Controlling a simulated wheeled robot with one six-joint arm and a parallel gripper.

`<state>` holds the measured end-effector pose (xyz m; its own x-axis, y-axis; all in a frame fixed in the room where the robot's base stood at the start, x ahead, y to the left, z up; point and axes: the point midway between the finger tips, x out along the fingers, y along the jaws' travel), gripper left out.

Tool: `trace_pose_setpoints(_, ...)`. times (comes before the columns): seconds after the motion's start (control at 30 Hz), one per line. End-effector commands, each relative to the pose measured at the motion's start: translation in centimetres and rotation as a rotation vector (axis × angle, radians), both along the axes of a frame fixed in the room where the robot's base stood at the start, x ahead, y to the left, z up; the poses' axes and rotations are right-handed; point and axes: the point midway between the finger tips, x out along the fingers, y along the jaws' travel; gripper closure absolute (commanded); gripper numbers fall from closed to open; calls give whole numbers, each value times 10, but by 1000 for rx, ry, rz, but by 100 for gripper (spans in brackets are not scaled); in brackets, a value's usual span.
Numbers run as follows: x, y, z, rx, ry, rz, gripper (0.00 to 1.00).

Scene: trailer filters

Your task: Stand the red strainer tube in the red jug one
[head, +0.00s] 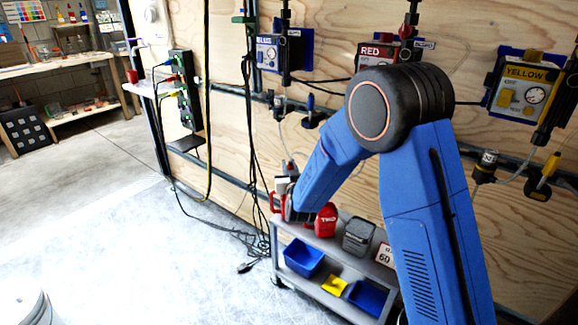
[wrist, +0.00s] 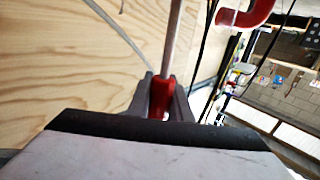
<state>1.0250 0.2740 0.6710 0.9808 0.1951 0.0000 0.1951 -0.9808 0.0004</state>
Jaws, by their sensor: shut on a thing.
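In the wrist view my gripper (wrist: 161,95) is shut on the red part of the strainer tube (wrist: 162,98). The tube's grey shaft (wrist: 173,40) runs up and out of the frame. In the head view my gripper is at the left end of the grey cart, largely hidden by my blue arm. A red piece (head: 274,202) shows just left of it, perhaps the handle of red jug one; the rest is hidden. A curved red piece (wrist: 250,12) also shows at the wrist view's upper right. The tube's lower end is hidden, so I cannot tell whether it is inside a jug.
A red jug marked TWO (head: 326,220) stands right of my gripper on the cart (head: 283,232), with a grey container (head: 358,236) beside it. Blue bins (head: 304,258) sit on the lower shelf. Black cables (head: 249,150) hang left of the gripper before the plywood wall.

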Motion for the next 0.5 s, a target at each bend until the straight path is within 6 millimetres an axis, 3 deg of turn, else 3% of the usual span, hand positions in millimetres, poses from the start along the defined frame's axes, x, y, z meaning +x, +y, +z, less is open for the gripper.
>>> trace_pose_setpoints(0.5,0,0,-6,0,0,0,100)
